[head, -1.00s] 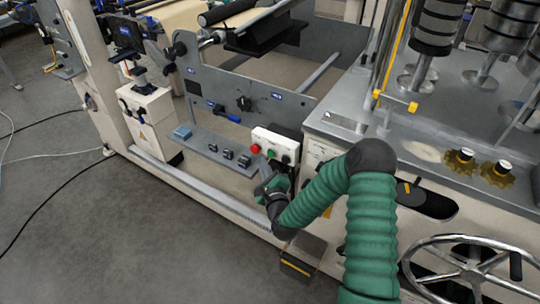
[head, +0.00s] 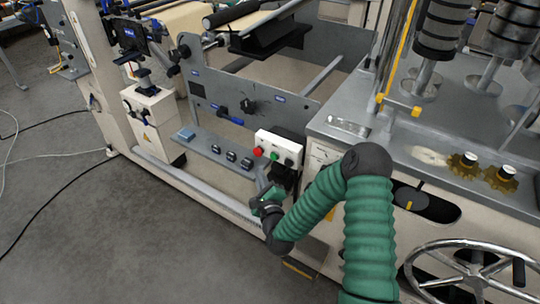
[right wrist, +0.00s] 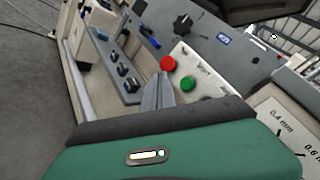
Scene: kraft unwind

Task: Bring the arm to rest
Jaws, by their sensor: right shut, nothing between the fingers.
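My right arm, in a green ribbed sleeve, reaches from the bottom right of the head view towards the machine. Its gripper (head: 262,180) is just left of and below the white control box (head: 280,147) with red and green buttons. In the right wrist view, the gripper's grey fingers (right wrist: 157,92) are together with nothing between them. Beyond their tips are the red button (right wrist: 168,63) and the green button (right wrist: 188,84). I cannot tell the exact gap to the box. My left gripper is not in view.
A grey shelf with several small black switches (head: 231,156) runs left of the control box. A spoked handwheel (head: 470,270) stands at the lower right, near my arm. Two brass knobs (head: 480,170) sit on the machine top. The grey floor (head: 120,230) at the left is mostly clear, with cables.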

